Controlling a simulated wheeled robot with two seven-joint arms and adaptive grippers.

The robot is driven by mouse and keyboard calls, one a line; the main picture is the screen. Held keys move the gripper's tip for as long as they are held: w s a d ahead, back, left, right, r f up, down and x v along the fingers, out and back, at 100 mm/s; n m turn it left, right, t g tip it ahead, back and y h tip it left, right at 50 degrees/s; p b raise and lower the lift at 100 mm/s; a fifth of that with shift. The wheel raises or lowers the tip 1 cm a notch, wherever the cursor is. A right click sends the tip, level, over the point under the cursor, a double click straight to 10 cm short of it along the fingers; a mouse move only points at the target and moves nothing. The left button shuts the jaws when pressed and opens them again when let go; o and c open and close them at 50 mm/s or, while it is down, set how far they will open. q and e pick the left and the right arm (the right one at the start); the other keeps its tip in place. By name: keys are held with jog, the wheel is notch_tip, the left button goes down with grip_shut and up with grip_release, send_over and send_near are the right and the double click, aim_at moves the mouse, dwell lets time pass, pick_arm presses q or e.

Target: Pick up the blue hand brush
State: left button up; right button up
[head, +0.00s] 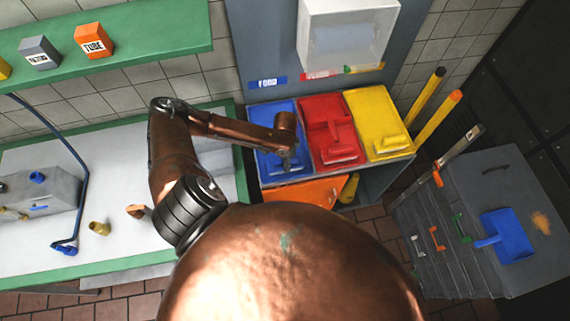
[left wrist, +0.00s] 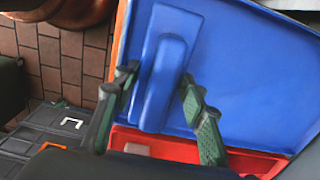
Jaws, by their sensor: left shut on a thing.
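In the head view my left gripper (head: 287,158) is over the blue section of the bin unit, and the arm partly hides the blue piece there. Whether the piece is clear of the panel I cannot tell. My right gripper is not in view.
Red (head: 330,130) and yellow (head: 377,122) sections adjoin the blue one. A grey drawer cabinet (head: 480,180) at the right bears a blue dustpan-like piece (head: 508,236). A green-edged worktop (head: 90,160) is at the left. A white dispenser (head: 345,35) hangs above the bins.

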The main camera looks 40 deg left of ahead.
pick_arm(q)
jog(key=shift+w+r, duration=0.1)
jog(key=shift+r, duration=0.4)
jog(key=r, duration=0.2)
jog(key=shift+s+r+b, duration=0.2)
jog(key=shift+r+b, duration=0.1)
jog(key=shift+r, duration=0.05)
jog(key=s+d+r+p, duration=0.2)
jog(key=s+r+p, duration=0.3)
jog(key=s+r, duration=0.4)
jog(key=shift+s+d+r+p, duration=0.2)
jog(key=shift+s+d+p, duration=0.15)
jog(key=shift+s, duration=1.85)
jog(key=shift+a, duration=0.1)
